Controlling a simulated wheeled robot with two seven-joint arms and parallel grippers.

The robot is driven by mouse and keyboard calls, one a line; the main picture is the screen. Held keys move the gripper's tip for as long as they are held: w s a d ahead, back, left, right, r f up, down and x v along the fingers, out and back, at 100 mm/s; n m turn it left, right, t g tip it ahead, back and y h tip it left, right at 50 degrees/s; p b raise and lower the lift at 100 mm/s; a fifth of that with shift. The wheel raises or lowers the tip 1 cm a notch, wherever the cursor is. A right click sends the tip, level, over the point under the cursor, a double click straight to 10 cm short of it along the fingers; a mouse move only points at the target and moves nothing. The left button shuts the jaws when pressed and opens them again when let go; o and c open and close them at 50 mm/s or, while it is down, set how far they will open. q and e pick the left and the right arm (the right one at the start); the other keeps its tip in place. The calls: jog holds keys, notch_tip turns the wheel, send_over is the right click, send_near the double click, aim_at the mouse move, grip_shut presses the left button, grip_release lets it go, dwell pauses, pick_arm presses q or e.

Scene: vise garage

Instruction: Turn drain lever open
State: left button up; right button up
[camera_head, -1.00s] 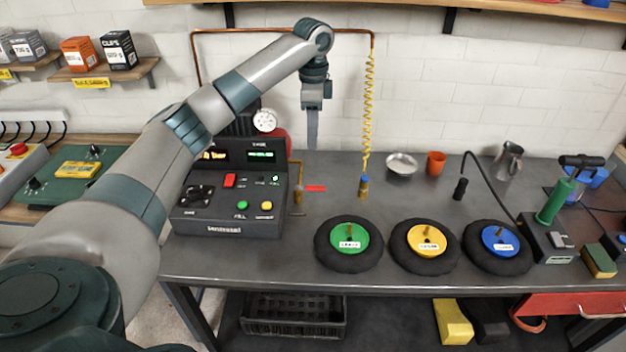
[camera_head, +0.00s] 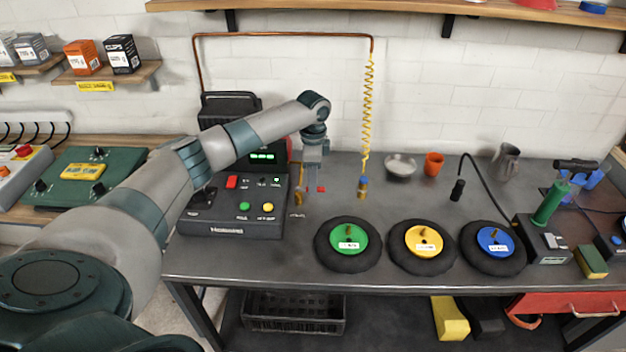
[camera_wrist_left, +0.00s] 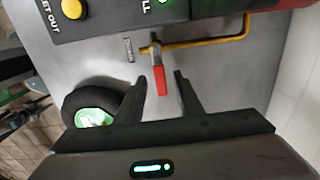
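The drain lever is a short red handle (camera_wrist_left: 161,80) on a brass valve (camera_wrist_left: 152,49) at the end of a yellow pipe, beside the control box. In the head view the red handle (camera_head: 321,189) shows just right of the brass valve (camera_head: 298,196), partly hidden by my gripper. My left gripper (camera_head: 311,184) points down there. In the left wrist view its two dark fingers (camera_wrist_left: 163,84) are open, one on each side of the red handle, with gaps visible on both sides. My right gripper is in neither view.
The control box (camera_head: 232,228) with buttons and a green display stands left of the valve. A green-hubbed wheel (camera_head: 332,264) lies at front right of it. A yellow coiled hose (camera_head: 369,110) hangs at the right. The bench (camera_head: 400,192) behind the wheels is partly clear.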

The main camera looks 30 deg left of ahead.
pick_arm(q)
jog(key=shift+f, duration=0.4)
grip_shut()
jog(key=shift+s, duration=0.1)
